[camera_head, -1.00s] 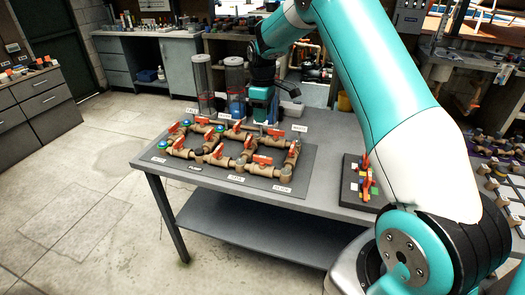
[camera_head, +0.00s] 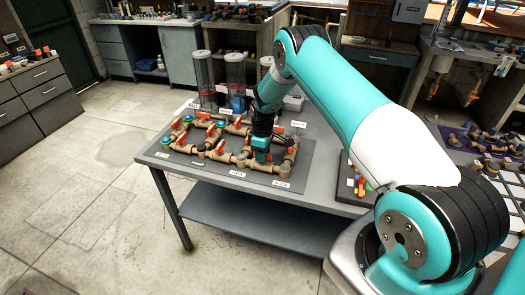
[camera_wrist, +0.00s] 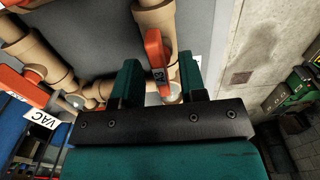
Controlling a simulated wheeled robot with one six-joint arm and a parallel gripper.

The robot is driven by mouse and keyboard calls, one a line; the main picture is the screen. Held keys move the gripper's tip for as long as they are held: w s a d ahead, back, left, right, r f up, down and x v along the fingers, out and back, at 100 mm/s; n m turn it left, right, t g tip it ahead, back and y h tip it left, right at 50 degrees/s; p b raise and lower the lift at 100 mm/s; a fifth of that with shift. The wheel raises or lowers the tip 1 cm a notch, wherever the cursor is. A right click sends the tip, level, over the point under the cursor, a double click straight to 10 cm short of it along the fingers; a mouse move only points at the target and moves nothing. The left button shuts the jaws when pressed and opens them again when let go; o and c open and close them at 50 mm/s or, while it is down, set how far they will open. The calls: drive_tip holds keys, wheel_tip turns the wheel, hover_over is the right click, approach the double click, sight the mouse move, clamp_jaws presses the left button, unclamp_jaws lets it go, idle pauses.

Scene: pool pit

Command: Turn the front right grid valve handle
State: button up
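The pipe grid (camera_head: 200,150) of tan pipes with red valve handles lies on a dark board on the table. My gripper (camera_head: 262,157) is low over its front right part and hides the valve there. In the wrist view, a red handle (camera_wrist: 155,50) with a dark marking like "A3" lies lengthwise between the two fingers of my gripper (camera_wrist: 160,64). The fingers are apart, one on each side, with a gap showing beside the handle. I cannot tell how deep the fingers reach around it. Another red handle (camera_head: 290,140) is just right of my gripper.
Clear cylinders (camera_head: 204,80) stand at the table's back. Another red handle (camera_wrist: 20,86) and a "VAC" label (camera_wrist: 42,122) are at the left in the wrist view. A dark board with coloured parts (camera_head: 356,183) lies right of the grid, partly behind my arm. The floor (camera_head: 90,190) at left is clear.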

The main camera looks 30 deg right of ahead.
drive_tip(key=shift+f, duration=0.1)
clamp_jaws()
